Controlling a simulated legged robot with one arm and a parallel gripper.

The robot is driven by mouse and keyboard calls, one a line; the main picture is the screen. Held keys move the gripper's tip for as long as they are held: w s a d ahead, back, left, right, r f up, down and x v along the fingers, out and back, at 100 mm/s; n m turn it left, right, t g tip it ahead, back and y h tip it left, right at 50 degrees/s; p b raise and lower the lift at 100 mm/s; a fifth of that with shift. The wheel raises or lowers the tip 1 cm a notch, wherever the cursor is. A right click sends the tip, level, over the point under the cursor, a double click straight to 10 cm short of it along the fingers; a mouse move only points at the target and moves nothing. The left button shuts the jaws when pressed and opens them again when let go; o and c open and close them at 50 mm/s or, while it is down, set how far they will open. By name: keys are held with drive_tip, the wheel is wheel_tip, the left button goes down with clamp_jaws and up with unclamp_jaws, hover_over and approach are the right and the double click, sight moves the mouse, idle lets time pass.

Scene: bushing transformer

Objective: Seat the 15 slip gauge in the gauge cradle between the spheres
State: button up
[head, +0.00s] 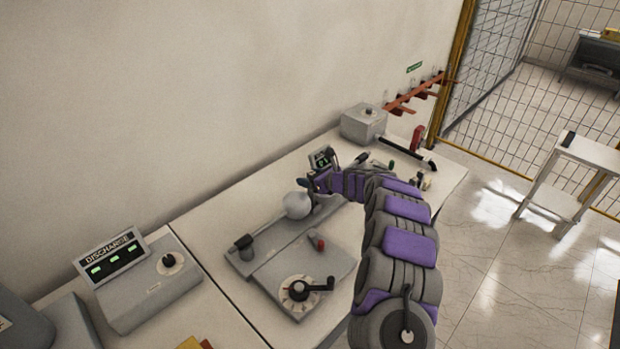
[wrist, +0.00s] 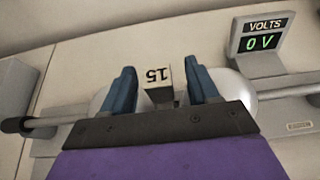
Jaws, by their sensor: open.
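The 15 slip gauge (wrist: 163,72), a pale block with its number upside down in the wrist view, stands between the two spheres. The left sphere (wrist: 99,97) and right sphere (wrist: 239,83) show partly beside my fingers; one sphere (head: 297,205) also shows in the head view. My gripper (wrist: 161,77) is open, its blue fingers on either side of the gauge with a gap visible at least on the left. In the head view my gripper (head: 316,183) is low over the sphere stand. The gauge cradle and the gauge's lower end are hidden, so I cannot tell how it is seated.
A volts meter (wrist: 263,44) reading 0 V stands behind the right sphere. A control panel with a crank dial (head: 298,290) lies in front of the spheres. A discharge box (head: 150,275) is at left, and a grey box (head: 364,124) at the far end.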

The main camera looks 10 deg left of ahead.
drive_tip(key=p+v, duration=0.1)
drive_tip(key=v, duration=1.6)
drive_tip(key=shift+d, duration=0.2)
drive_tip(key=shift+s+a, duration=0.1)
drive_tip(key=shift+s, duration=0.05)
drive_tip(key=s+a+r+n+g+y+b, duration=0.1)
drive_tip(key=s+a+r+n+g, duration=0.1)
drive_tip(key=s+a+r+n, duration=0.45)
drive_tip(key=s+a+r+n+g, duration=0.2)
drive_tip(key=s+r+n+g, duration=0.15)
drive_tip(key=s, duration=0.55)
drive_tip(key=s+d+n+g+h+b, duration=0.1)
drive_tip(key=s+n+g+h, duration=0.1)
drive_tip(key=s+n, duration=0.9)
drive_tip(key=s+d+f+n+g+h+b, duration=0.1)
drive_tip(key=s+d+f+n+h, duration=0.1)
drive_tip(key=s+d, duration=0.7)
drive_tip(key=s+d+f+n+g+h+b, duration=0.1)
drive_tip(key=s+d+f+h, duration=0.3)
drive_tip(key=s, duration=1.3)
drive_tip(key=d+n+h, duration=0.1)
drive_tip(key=d+h, duration=0.2)
drive_tip(key=d, duration=0.2)
drive_tip(key=shift+s+d+f+n, duration=0.15)
drive_tip(key=shift+s+d+n, duration=0.15)
drive_tip(key=shift+s, duration=0.1)
